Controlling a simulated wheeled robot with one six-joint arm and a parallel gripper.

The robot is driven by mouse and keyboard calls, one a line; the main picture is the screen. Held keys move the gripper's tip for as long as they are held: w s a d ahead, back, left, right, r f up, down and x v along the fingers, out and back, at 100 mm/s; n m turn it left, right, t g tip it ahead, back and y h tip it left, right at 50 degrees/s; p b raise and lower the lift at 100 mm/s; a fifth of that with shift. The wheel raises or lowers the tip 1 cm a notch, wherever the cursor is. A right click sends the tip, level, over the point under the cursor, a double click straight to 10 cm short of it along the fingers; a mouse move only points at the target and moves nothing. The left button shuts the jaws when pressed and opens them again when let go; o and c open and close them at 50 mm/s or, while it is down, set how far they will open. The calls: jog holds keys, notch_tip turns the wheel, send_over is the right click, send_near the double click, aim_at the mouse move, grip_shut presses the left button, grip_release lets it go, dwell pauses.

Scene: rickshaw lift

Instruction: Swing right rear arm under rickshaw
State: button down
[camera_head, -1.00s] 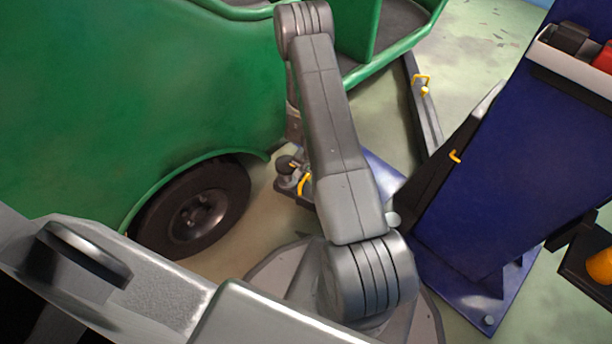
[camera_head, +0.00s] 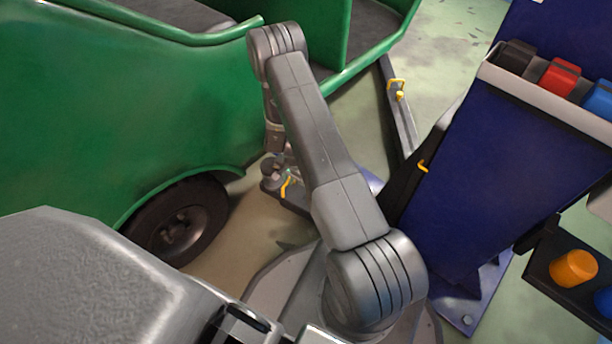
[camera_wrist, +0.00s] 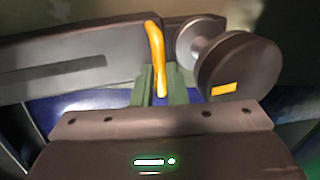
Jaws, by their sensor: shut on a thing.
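The green rickshaw (camera_head: 150,110) fills the left of the head view, with a black wheel (camera_head: 178,222) below its body. The right rear arm (camera_head: 292,200) is a dark lift arm low beside the wheel, partly hidden by my arm. My gripper (camera_wrist: 160,88) is shut on its upright yellow handle (camera_wrist: 155,50). The handle also shows in the head view (camera_head: 286,186). In the wrist view the dark arm beam (camera_wrist: 75,62) runs left, and a round pad (camera_wrist: 240,66) stands right of the handle. Whether the pad is under the rickshaw is unclear.
Another lift arm (camera_head: 398,115) with a yellow handle lies farther back. A dark box with an orange button (camera_head: 574,268) is at lower right.

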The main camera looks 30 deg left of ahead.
jog(key=w+d+m, duration=0.1)
jog(key=w+m, duration=0.2)
jog(key=w, duration=0.5)
jog(key=shift+d+t, duration=0.3)
jog(key=shift+w, duration=0.15)
jog(key=c, duration=1.5)
grip_release()
jog(key=shift+w+d, duration=0.1)
jog(key=shift+d, duration=0.05)
jog(key=shift+o, duration=0.2)
jog(key=shift+r, duration=0.1)
jog(key=p+v, duration=0.5)
jog(key=v, duration=0.8)
jog(key=shift+r, duration=0.35)
jog(key=shift+f, duration=0.1)
